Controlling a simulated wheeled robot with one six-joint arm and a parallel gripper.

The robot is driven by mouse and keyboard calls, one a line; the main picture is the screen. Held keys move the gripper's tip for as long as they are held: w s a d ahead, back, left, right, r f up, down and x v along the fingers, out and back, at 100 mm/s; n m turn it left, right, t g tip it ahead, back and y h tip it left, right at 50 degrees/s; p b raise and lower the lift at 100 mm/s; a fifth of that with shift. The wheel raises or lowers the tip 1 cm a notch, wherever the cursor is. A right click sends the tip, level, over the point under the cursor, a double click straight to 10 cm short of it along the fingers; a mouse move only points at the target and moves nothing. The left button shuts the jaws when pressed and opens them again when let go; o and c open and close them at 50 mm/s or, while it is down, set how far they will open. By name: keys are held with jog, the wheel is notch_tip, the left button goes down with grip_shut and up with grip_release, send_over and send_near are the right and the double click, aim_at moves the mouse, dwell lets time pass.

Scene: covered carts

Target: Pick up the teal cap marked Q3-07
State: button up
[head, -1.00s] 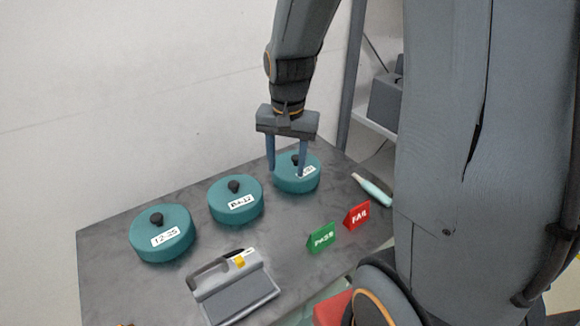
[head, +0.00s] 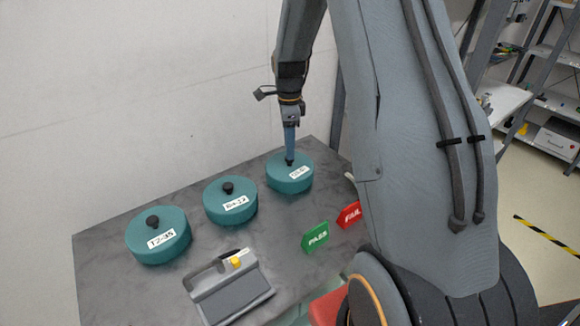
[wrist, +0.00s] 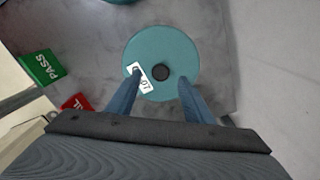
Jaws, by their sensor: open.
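Three round teal caps with black knobs and white labels stand in a row on the grey table. The right-hand cap (head: 290,178) is under my gripper (head: 290,154). Its label is small in the head view; in the wrist view the same cap (wrist: 163,45) has a label ending in "07", partly covered by a finger. My gripper (wrist: 160,79) is open, its fingers on either side of the knob (wrist: 160,73). I cannot tell whether they touch the cap. The left cap (head: 158,244) and middle cap (head: 230,207) carry other labels, the middle one ending in "12".
A grey device with a handle (head: 232,292) lies at the table's front. A green PASS sign (head: 316,237) and a red FAIL sign (head: 349,215) stand right of it. A wall is behind the table (head: 120,225). My arm hides the table's right end.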

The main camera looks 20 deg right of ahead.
aim_at(290, 167)
jog(key=shift+f+p, duration=1)
jog(key=shift+f, duration=1.3)
grip_shut()
